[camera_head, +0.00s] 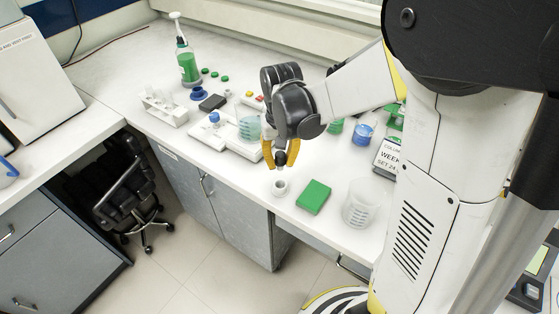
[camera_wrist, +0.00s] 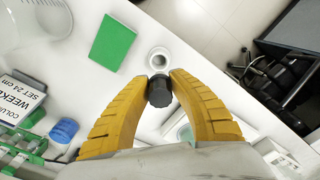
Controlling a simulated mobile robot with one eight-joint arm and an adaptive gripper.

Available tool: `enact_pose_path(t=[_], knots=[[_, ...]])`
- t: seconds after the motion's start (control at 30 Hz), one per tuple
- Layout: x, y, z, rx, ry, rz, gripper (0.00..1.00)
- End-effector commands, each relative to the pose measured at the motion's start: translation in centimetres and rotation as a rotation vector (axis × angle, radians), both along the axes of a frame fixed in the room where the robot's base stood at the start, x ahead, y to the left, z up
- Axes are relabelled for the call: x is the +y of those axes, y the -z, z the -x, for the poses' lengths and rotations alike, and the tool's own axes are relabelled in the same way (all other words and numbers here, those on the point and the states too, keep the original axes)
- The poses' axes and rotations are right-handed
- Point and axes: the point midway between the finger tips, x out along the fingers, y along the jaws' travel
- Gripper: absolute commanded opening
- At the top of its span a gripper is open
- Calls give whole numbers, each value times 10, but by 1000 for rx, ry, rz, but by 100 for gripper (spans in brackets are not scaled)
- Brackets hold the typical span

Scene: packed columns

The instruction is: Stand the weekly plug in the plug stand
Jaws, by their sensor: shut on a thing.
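My gripper (camera_head: 281,155) is shut on a small dark plug, with its yellow fingers on either side. In the wrist view the plug (camera_wrist: 158,92) sits between the two fingertips. The plug stand is a small white cup with a round opening on the white bench; it shows in the head view (camera_head: 280,188) just below the gripper. In the wrist view the stand (camera_wrist: 159,59) lies just beyond the plug, its opening uncovered. The plug appears above and apart from the stand.
A green block (camera_head: 313,197) and a clear beaker (camera_head: 361,204) stand right of the stand. A sign (camera_head: 386,157) reads WEEKLY. Behind the gripper are a white device with a beaker (camera_head: 249,127), a tube rack (camera_head: 164,107) and a spray bottle (camera_head: 186,62). The bench's front edge is close to the stand.

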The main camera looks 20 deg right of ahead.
Motion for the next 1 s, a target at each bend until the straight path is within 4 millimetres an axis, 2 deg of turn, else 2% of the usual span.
enact_pose_path(t=[0.37,0.8,1.0], knots=[[0,4,0,1,-1,0,0],[0,45,0,1,-1,0,0],[0,58,0,1,-1,0,0]])
